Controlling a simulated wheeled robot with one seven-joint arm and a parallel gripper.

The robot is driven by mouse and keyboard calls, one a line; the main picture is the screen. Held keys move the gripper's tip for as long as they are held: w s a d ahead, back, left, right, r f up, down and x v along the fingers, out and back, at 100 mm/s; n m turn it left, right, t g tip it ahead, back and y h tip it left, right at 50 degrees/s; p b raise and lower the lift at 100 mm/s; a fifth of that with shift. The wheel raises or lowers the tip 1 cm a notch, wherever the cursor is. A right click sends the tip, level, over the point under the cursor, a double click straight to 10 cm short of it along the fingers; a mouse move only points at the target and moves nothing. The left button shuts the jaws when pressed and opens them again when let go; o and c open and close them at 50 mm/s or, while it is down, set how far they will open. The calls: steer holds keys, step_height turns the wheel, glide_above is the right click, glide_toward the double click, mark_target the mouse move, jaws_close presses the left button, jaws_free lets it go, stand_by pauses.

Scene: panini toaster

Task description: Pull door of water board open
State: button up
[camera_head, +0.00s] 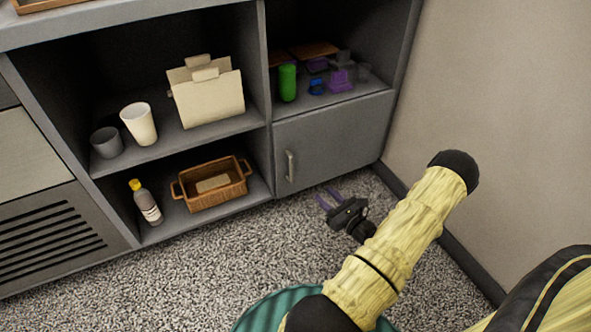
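The grey cabinet door (335,139) is at the lower right of the shelf unit and looks closed. Its vertical metal handle (291,166) is near the door's left edge. My gripper (327,200) is low in front of the door, to the right of and below the handle, apart from it. My yellow-covered arm reaches in from the lower right. No label naming a water board is visible.
Left of the door, an open lower compartment holds a wicker basket (212,186) and a bottle (146,203). Above are cups, a beige box-like item (205,92) and small coloured items. A wall (490,110) stands close on the right. Speckled floor (190,270) in front is clear.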

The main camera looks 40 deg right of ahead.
steer(key=w+b, duration=0.7)
steer(key=w, duration=0.9)
steer(key=shift+d, duration=0.3)
steer(key=shift+w, duration=0.1)
jaws_close()
